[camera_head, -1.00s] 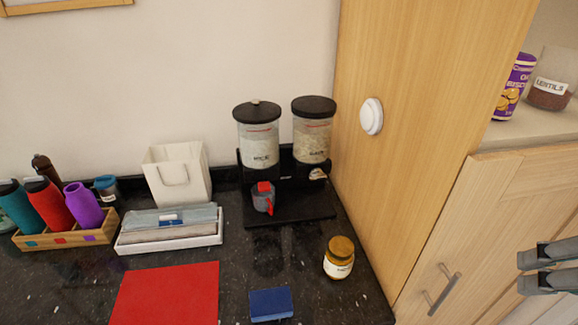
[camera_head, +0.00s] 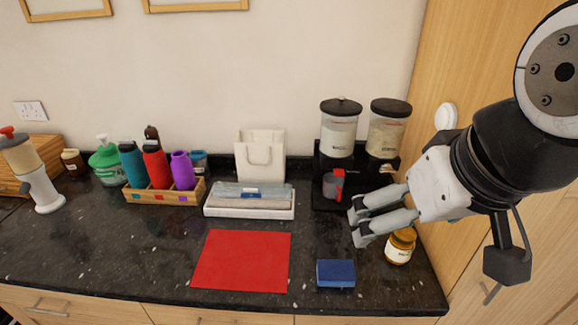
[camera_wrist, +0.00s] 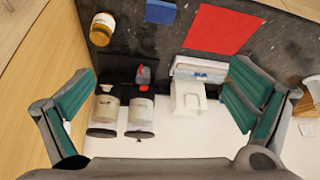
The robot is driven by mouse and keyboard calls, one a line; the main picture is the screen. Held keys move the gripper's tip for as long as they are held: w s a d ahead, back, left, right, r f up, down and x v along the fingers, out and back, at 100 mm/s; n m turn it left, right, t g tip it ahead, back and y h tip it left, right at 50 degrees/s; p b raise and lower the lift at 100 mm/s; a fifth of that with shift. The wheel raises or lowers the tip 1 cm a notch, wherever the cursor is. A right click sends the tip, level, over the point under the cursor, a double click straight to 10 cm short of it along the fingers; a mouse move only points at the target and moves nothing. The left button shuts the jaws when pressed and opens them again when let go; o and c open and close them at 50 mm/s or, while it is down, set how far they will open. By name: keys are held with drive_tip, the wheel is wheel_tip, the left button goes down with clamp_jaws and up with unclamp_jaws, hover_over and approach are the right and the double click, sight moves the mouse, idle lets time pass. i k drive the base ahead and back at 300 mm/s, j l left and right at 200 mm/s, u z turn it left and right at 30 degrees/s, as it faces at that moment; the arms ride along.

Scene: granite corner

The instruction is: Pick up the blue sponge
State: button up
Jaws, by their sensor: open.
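The blue sponge (camera_head: 336,273) lies flat on the dark granite counter near its front edge, right of the red mat. It also shows at the top of the wrist view (camera_wrist: 160,11). My gripper (camera_head: 357,224) is open and empty, above the counter on the right side, over and behind the sponge and apart from it. In the wrist view its two fingers (camera_wrist: 158,98) are spread wide with nothing between them close by.
A red mat (camera_head: 241,261) lies left of the sponge. A jar with a yellow lid (camera_head: 400,246) stands to its right. Behind are a black dispenser stand (camera_head: 325,191), a white tray with cloths (camera_head: 250,211) and a bottle crate (camera_head: 146,196). A wooden cabinet wall bounds the right.

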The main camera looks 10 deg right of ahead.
sight(341, 273)
drive_tip(key=j+z, duration=0.2)
drive_tip(key=z, duration=0.25)
drive_tip(key=j+z, duration=0.2)
drive_tip(key=z, duration=0.3)
drive_tip(key=j+z, duration=0.15)
drive_tip(key=z, duration=0.3)
drive_tip(key=k, duration=0.05)
